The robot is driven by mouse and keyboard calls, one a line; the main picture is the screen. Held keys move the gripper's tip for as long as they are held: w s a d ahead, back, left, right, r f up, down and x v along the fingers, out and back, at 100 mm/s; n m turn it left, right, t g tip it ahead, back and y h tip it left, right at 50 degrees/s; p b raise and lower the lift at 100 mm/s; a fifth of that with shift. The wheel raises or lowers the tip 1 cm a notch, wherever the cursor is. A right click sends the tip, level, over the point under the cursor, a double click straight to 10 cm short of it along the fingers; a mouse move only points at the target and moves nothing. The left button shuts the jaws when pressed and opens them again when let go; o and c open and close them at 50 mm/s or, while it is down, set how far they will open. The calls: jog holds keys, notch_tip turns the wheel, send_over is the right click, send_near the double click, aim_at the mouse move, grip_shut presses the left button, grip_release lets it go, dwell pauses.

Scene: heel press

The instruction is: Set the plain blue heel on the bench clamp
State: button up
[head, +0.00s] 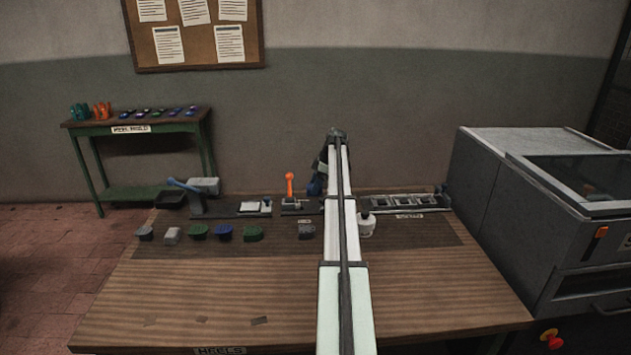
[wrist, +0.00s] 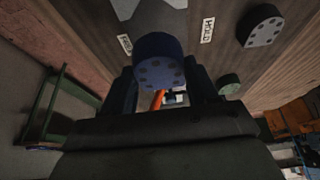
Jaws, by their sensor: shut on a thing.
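My gripper (head: 324,178) is shut on a blue heel (wrist: 158,62) and holds it above the back of the bench. In the wrist view the heel sits between the dark fingers, its face with several dark round spots toward the camera. In the head view the heel (head: 315,188) shows partly behind my arm. The bench clamp (head: 298,205), with an upright orange lever, stands just left of the held heel and looks lower; the lever (wrist: 158,101) also shows past the heel in the wrist view. I cannot tell the gap between heel and clamp.
A row of grey, green and blue heels (head: 223,232) lies on the dark mat. A large grey machine (head: 540,200) borders the bench. The front wood is mostly clear.

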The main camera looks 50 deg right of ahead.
jog(key=shift+f, duration=2.75)
jog(key=shift+f, duration=0.55)
jog(key=o, duration=1.4)
jog(key=shift+c, duration=0.2)
jog(key=v, duration=1.3)
jog(key=shift+r, duration=0.35)
jog(key=shift+s+d, duration=0.1)
jog(key=shift+s, duration=0.05)
